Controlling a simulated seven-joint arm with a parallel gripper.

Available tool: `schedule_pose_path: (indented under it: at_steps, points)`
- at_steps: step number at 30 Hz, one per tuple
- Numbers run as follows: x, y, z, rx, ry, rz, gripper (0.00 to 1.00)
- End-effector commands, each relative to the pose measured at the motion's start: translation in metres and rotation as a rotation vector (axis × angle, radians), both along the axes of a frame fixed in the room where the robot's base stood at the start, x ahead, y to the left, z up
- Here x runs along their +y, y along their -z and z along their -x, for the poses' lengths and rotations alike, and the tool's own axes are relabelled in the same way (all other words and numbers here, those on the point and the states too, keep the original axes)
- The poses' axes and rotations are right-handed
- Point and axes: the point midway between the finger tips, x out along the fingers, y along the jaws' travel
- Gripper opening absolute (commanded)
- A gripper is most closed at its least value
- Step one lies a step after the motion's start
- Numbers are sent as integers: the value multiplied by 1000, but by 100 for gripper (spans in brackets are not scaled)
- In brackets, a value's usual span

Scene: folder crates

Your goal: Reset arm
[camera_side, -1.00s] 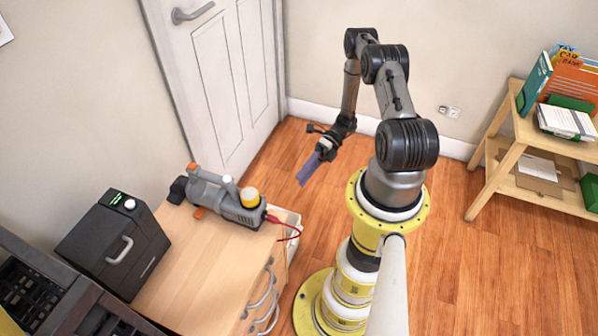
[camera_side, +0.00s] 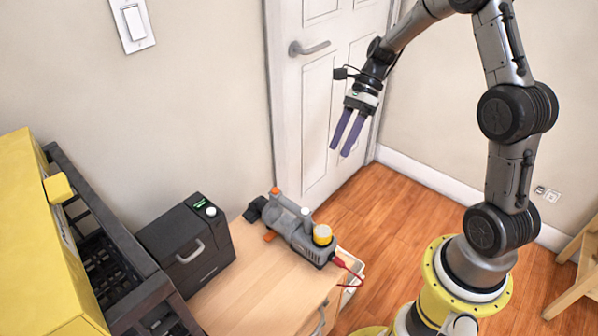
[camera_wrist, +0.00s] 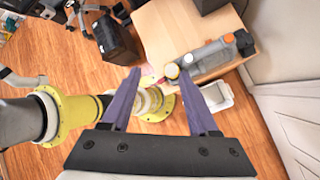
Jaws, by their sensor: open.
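My gripper (camera_side: 346,133) is raised in front of the white door in the side view, its two purple fingers pointing down. The fingers are apart with nothing between them. In the wrist view my gripper (camera_wrist: 158,82) also shows open and empty, above the floor and the wooden cabinet. No crate or folder is in its grasp.
A grey tool with a yellow cap (camera_side: 300,228) lies on the wooden cabinet (camera_side: 258,278), beside a black box (camera_side: 187,245). A dark crate rack (camera_side: 110,255) and yellow block (camera_side: 45,230) stand at left. The white door (camera_side: 312,100) is behind my gripper.

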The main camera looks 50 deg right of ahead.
Motion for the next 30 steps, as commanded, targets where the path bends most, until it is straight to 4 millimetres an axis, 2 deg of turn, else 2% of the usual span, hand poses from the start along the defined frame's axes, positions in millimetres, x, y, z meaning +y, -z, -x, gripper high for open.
schedule_pose_path:
  at_steps: [1, 6, 9, 15, 19, 23, 27, 30]
  points:
    - [14, -22, 4, -62, -76, 45, 61]
    - [52, -76, 31, -261, -341, 188, 61]
    - [71, -102, 52, -380, -502, 271, 61]
    - [97, -140, 105, -623, -849, 446, 61]
    - [104, -152, 139, -770, -1080, 564, 61]
    - [104, -155, 167, -883, -1294, 675, 61]
    - [96, -150, 190, -966, -1529, 795, 61]
    - [86, -140, 199, -975, -1692, 857, 61]
